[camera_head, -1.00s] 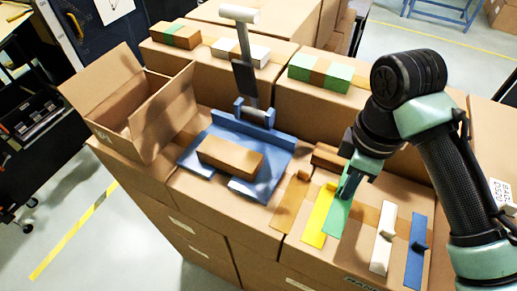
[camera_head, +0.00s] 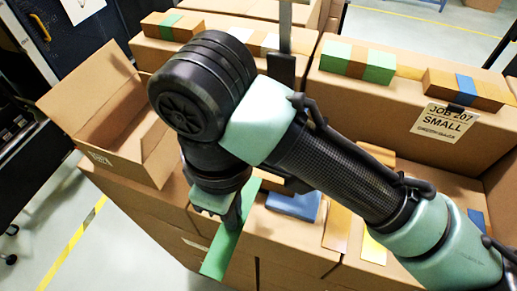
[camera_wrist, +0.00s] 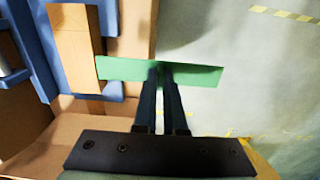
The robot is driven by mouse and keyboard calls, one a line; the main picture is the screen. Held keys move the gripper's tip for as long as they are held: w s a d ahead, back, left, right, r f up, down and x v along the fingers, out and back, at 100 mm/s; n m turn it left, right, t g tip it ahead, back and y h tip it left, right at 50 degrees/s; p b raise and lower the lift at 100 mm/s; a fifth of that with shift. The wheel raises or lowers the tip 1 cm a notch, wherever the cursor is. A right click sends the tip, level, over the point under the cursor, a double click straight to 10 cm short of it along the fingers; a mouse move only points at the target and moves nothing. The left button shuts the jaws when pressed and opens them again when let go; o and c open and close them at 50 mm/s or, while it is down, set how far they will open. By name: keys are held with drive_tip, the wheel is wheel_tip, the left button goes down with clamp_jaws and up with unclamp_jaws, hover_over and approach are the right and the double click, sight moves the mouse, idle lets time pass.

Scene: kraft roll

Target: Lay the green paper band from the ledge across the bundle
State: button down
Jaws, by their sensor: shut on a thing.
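The green paper band (camera_head: 220,255) is held by my gripper (camera_head: 232,218), which is shut on it near its middle. In the wrist view, the green band (camera_wrist: 125,69) runs crosswise through the fingertips of my gripper (camera_wrist: 162,68). Its left end overlaps the right edge of the brown bundle (camera_wrist: 72,50) in that picture; I cannot tell whether they touch. Its right end is over the floor. The bundle lies on the blue cradle (camera_wrist: 107,20). In the head view my arm hides most of the bundle and the blue cradle (camera_head: 295,205).
An open carton (camera_head: 100,105) stands at the left. The ochre band (camera_head: 337,228) and yellow band (camera_head: 373,250) lie on the ledge, partly behind my arm.

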drive_tip(key=w+d, duration=0.1)
drive_tip(key=w, duration=0.3)
drive_tip(key=w+d+p, duration=0.1)
drive_tip(key=w, duration=0.3)
drive_tip(key=w+d+p, duration=0.1)
drive_tip(key=w+d, duration=0.1)
drive_tip(key=w, duration=0.2)
drive_tip(key=shift+w, duration=0.3)
drive_tip(key=shift+w+d+f, duration=0.1)
drive_tip(key=shift+w+f, duration=0.05)
drive_tip(key=shift+w, duration=0.1)
drive_tip(key=shift+f+p, duration=0.65)
drive_tip(key=shift+f, duration=1)
drive_tip(key=shift+f, duration=0.2)
drive_tip(key=c, duration=1)
unclamp_jaws()
drive_tip(key=shift+r, duration=0.15)
